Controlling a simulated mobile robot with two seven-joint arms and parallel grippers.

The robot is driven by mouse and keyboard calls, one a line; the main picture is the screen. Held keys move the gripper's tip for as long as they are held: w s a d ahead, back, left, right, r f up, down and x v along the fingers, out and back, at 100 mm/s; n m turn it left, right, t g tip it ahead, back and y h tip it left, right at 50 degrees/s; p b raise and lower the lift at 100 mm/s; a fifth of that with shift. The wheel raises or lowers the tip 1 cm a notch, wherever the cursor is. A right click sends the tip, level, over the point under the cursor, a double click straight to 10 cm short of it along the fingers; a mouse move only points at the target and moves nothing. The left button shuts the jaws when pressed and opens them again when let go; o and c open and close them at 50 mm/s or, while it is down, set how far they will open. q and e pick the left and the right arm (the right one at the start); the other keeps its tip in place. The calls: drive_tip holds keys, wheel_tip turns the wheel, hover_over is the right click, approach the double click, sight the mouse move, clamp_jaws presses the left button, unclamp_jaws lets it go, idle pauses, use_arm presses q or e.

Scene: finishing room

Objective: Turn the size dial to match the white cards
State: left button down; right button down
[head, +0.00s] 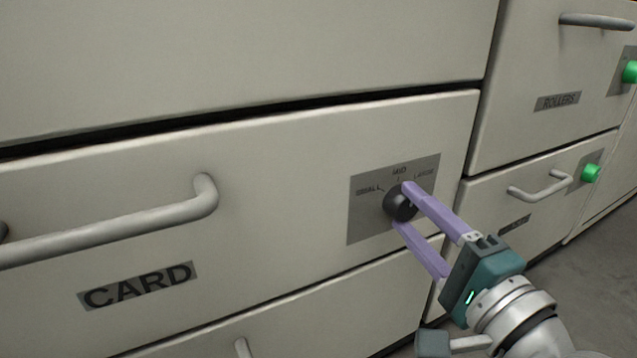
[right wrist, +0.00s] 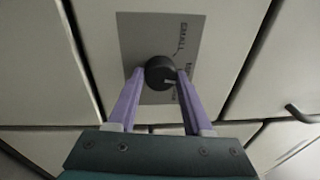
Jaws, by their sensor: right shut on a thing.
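The size dial (head: 392,207) is a round black knob on a grey plate (head: 360,222) at the right of the drawer front labelled CARD. The plate reads SMALL, MID and LARGE around the knob's upper side. My right gripper (head: 403,208) is shut on the dial, one purple finger above it and one below. In the right wrist view the dial (right wrist: 156,68) sits between both fingertips. A pale mark shows on it towards the picture's right; I cannot tell exactly which word it points at. No white cards are in view. My left gripper is not in view.
The CARD drawer (head: 300,225) has a long grey handle (head: 120,232) left of the plate and looks closed. To the right are a ROLLERS drawer (head: 520,130) and a lower drawer, with green buttons (head: 591,173) beside them. Grey floor shows at lower right.

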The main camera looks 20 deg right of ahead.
drive_tip(key=n+y+p, duration=0.1)
drive_tip(key=n, duration=0.6)
drive_tip(key=shift+d, duration=0.1)
drive_tip(key=n+y+p, duration=0.1)
drive_tip(key=n, duration=0.3)
drive_tip(key=shift+n+t, duration=0.3)
drive_tip(key=shift+n, duration=1.1)
drive_tip(key=shift+c, duration=1.6)
unclamp_jaws()
